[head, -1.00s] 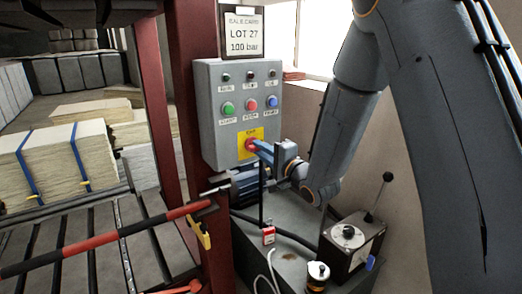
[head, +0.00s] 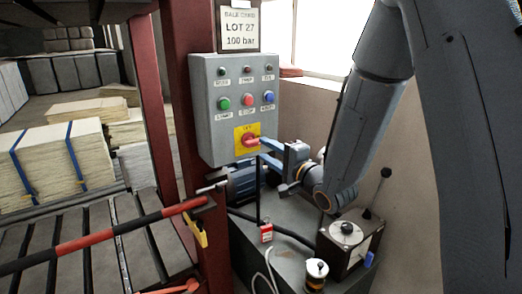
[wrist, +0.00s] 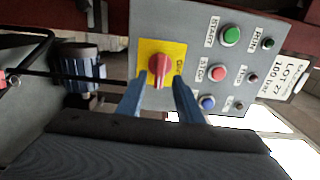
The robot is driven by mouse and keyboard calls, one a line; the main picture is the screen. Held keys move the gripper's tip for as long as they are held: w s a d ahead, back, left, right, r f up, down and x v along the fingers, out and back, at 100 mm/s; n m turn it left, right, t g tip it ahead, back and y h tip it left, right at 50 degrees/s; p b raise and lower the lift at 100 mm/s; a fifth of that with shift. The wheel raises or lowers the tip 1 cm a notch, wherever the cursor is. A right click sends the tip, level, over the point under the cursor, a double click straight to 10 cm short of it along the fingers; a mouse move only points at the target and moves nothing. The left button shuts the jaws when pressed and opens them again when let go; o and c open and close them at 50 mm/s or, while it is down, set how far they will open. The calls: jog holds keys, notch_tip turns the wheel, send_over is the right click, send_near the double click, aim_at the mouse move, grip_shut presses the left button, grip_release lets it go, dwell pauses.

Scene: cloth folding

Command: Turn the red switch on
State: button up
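The red switch (head: 250,141) is a rotary knob on a yellow plate, low on the grey control box (head: 208,120). Its handle lies sideways across the box. The plate's lettering is too small to read surely. My gripper (head: 263,149) is just right of the switch, its blue fingers pointing at it. In the wrist view the red switch (wrist: 159,67) shows between and beyond the two fingertips of my gripper (wrist: 159,80). The fingers are apart, one on each side of the handle's near end, with gaps showing. Nothing is held.
Green, red and blue buttons (head: 247,99) sit above the switch. A lot card (head: 239,29) stands over the box. A red post (head: 183,100) and a red-black bar (head: 110,238) are at left. A blue motor (head: 243,181) and a black lever box (head: 350,240) are below.

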jog(key=shift+v, duration=1.3)
jog(key=shift+d, duration=0.1)
jog(key=s+d+f+n+g+h, duration=0.65)
jog(key=d+f+h, duration=0.3)
jog(key=d, duration=0.25)
jog(key=s+d+f+n+g, duration=0.1)
jog(key=s+f+n+g, duration=0.1)
jog(key=s, duration=0.7)
jog(key=s+d+f+n+g, duration=0.2)
jog(key=s+g, duration=0.3)
jog(key=s, duration=0.5)
jog(key=shift+n, duration=0.45)
jog(key=shift+h, duration=0.25)
